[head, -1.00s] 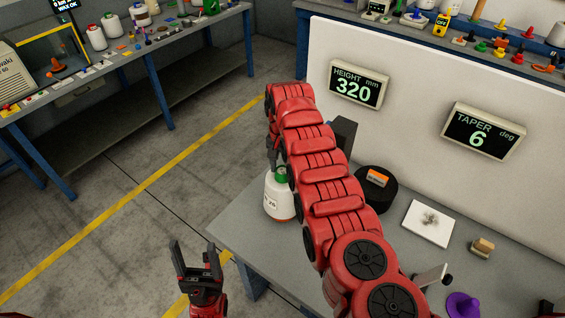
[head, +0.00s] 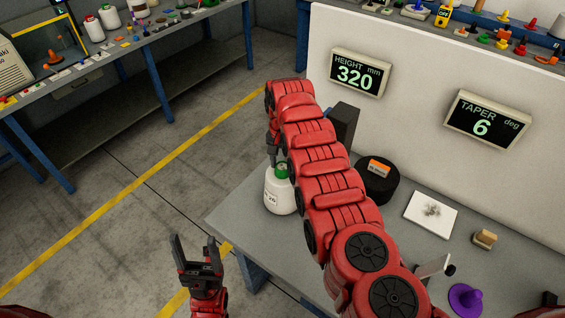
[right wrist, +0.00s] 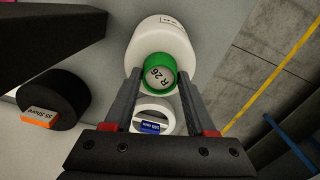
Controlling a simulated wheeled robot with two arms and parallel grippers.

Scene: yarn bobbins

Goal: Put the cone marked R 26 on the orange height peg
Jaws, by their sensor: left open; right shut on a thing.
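The cone marked R 26 (right wrist: 160,75) has a green top and a white body. In the head view the white cone (head: 280,197) is upright near the table's left edge; I cannot tell whether it touches the table. My right gripper (right wrist: 157,88) is shut on its green top; in the head view my own red arm partly hides that gripper. My left gripper (head: 195,250) is open and empty, left of the table corner. An orange peg-like piece (head: 53,58) stands by a yellow frame on the left bench; I cannot tell whether it is the height peg.
A black disc (head: 390,183) with an orange label stands right of my arm. A white ring with a blue tag (right wrist: 152,113) shows below the cone in the wrist view. Displays read height 320 (head: 356,75) and taper 6 (head: 484,121). A white pad (head: 415,212) lies further right.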

